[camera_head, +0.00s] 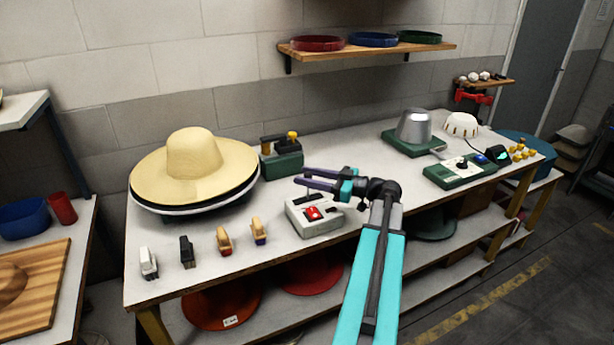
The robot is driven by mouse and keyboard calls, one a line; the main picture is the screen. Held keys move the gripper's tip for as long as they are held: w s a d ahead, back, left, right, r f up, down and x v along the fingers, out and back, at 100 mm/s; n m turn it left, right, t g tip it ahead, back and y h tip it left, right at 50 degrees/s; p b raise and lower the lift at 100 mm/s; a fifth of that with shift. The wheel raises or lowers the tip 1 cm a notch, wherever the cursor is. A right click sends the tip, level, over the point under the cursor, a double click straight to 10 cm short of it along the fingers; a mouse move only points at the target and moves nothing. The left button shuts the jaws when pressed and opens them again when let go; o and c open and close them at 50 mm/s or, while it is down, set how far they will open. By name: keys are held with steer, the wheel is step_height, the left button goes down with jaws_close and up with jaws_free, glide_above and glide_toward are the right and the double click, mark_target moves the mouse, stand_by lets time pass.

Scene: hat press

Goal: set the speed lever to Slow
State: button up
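A white box (304,224) with a red switch (313,213) stands near the front edge of the workbench, at the middle of the picture. A small dark part shows at its right side. A green control panel (461,171) with dark and blue knobs lies farther right on the bench. I cannot tell for sure which control is the speed lever, and no "Slow" label is readable. My gripper (301,177) is above and behind the white box, with its fingers pointing left. The fingers are apart with nothing between them.
A straw hat (193,165) rests at the left of the bench (345,150), with a green machine (282,160) beside it. Several small blocks (223,240) line the front left edge. A silver dome (414,126) stands at the back right. The bench middle behind my gripper is clear.

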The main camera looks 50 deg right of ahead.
steer(key=shift+w, duration=0.1)
steer(key=shift+c, duration=0.5)
jaws_close()
steer(key=shift+a, duration=0.15)
